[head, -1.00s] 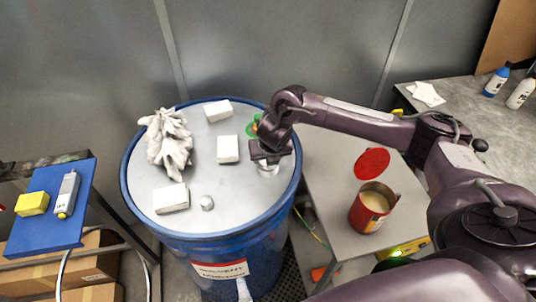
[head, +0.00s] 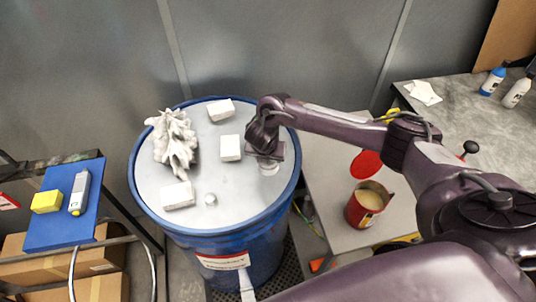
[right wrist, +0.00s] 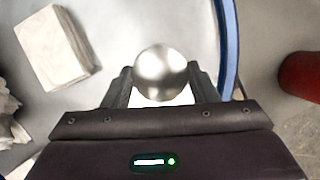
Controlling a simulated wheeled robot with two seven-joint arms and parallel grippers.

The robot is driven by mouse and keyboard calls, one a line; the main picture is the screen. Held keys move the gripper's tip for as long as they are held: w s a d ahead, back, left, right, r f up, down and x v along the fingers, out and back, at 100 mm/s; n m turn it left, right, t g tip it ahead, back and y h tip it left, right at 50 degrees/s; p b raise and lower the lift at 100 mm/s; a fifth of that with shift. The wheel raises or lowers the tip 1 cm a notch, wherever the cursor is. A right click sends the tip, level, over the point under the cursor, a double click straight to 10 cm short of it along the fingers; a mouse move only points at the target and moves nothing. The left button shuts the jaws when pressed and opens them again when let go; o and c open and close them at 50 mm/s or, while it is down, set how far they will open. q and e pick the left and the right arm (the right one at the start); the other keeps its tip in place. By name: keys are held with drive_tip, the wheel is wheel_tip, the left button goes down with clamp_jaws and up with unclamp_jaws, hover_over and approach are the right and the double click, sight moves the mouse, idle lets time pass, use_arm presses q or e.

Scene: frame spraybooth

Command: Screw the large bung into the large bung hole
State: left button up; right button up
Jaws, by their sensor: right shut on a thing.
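The large bung (right wrist: 160,72) is a round, shiny silver piece between the fingers of my right gripper (right wrist: 160,84) in the right wrist view. My right gripper is shut on it, and in the head view (head: 268,162) it points down over the right side of the blue drum's grey lid (head: 205,133). The bung (head: 268,169) shows just below the fingers, at or close to the lid. The large bung hole is hidden under the bung and gripper. A smaller silver bung (head: 210,199) stands near the lid's front. My left gripper is not in view.
Several white blocks (head: 230,148) and a crumpled whitish glove (head: 174,141) lie on the lid. To the right, a grey table holds an open red can (head: 368,203) and its red lid (head: 367,162). A blue board (head: 62,225) at left holds a yellow block (head: 46,202).

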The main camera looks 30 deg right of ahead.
drive_tip(key=o, duration=0.6)
drive_tip(key=shift+o, duration=0.2)
